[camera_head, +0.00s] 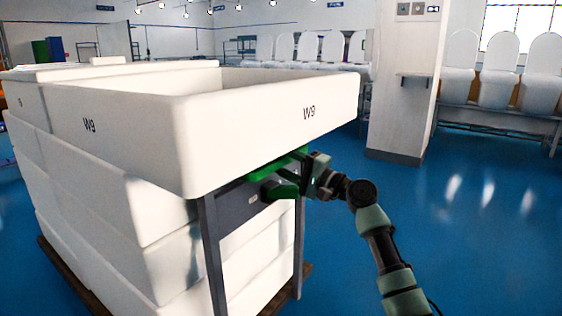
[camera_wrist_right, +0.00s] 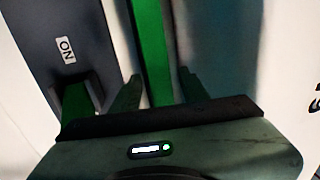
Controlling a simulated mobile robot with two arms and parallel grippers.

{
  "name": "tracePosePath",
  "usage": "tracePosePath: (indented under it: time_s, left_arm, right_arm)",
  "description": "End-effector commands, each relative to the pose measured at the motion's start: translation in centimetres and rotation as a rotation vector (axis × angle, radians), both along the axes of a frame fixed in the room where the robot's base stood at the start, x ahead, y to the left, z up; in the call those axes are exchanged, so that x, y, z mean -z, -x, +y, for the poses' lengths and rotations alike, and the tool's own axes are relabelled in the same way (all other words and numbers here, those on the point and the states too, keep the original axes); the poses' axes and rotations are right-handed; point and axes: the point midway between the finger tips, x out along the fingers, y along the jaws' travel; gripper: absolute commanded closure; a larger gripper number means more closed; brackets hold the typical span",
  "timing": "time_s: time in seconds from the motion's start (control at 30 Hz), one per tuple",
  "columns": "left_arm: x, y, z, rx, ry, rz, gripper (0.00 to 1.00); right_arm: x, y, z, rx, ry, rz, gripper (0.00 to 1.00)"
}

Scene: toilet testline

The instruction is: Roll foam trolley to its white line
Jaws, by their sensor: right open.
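The trolley shows a dark grey frame (camera_head: 211,255) with upright legs and a grey panel below a large white tub marked W9 (camera_head: 255,125). A green bar (camera_head: 285,161) runs under the tub's right end; it also shows in the right wrist view (camera_wrist_right: 152,50). My right gripper (camera_head: 298,180) is at this bar, under the tub's edge. In the right wrist view its two fingers (camera_wrist_right: 158,88) are open, one on each side of the bar. Whether they touch it I cannot tell. My left gripper is not in view. No white floor line shows.
Stacked white blocks (camera_head: 150,215) on a brown pallet (camera_head: 62,268) stand close to the trolley. A white pillar (camera_head: 402,100) stands behind to the right. Racks of white toilets (camera_head: 498,88) line the back. The blue floor (camera_head: 480,230) is clear at right.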

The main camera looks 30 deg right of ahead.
Motion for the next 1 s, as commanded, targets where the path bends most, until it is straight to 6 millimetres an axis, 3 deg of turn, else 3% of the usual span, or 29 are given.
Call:
tracePosePath:
  time_s: [0.07,0.23,1.0]
  left_arm:
    - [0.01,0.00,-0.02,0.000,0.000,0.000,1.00]
    - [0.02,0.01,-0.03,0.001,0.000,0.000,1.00]
    - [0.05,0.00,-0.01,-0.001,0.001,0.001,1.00]
  right_arm:
    - [0.03,0.00,0.00,0.000,0.000,0.000,0.55]
    - [0.04,0.02,-0.01,0.000,0.000,0.000,1.00]
    - [0.12,0.02,0.00,0.000,0.000,0.002,1.00]
